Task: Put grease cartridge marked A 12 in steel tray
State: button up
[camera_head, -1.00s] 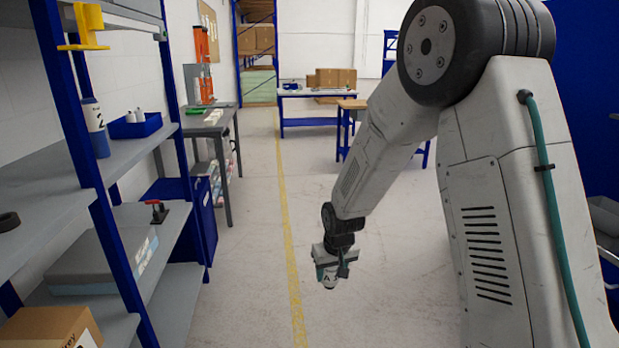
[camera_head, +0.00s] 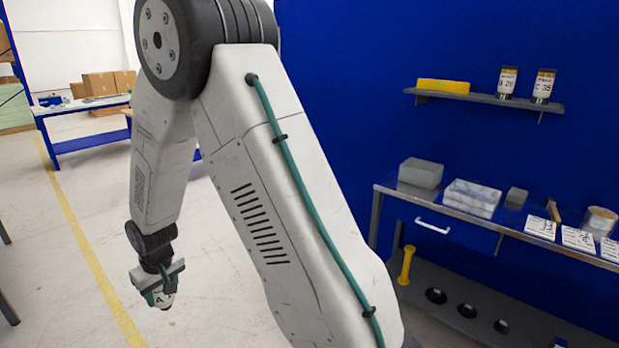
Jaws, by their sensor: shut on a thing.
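My gripper (camera_head: 156,280) is low at the left of the view, over open floor. It is shut on a small white cartridge (camera_head: 162,300) with a dark letter A on it; any number on it is too small to read. Only the lower part of the cartridge shows below the jaws. Two similar cartridges, marked B 26 (camera_head: 507,82) and C 35 (camera_head: 543,86), stand on a wall shelf at right. I cannot make out a steel tray in this view.
A workbench (camera_head: 510,225) along the blue wall holds a grey box (camera_head: 421,173), a marbled block (camera_head: 472,197), cards and a tin (camera_head: 600,220). A yellow tool (camera_head: 406,265) stands on its lower shelf.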

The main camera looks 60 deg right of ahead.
aim_at(472, 196)
jog(key=z, duration=1.6)
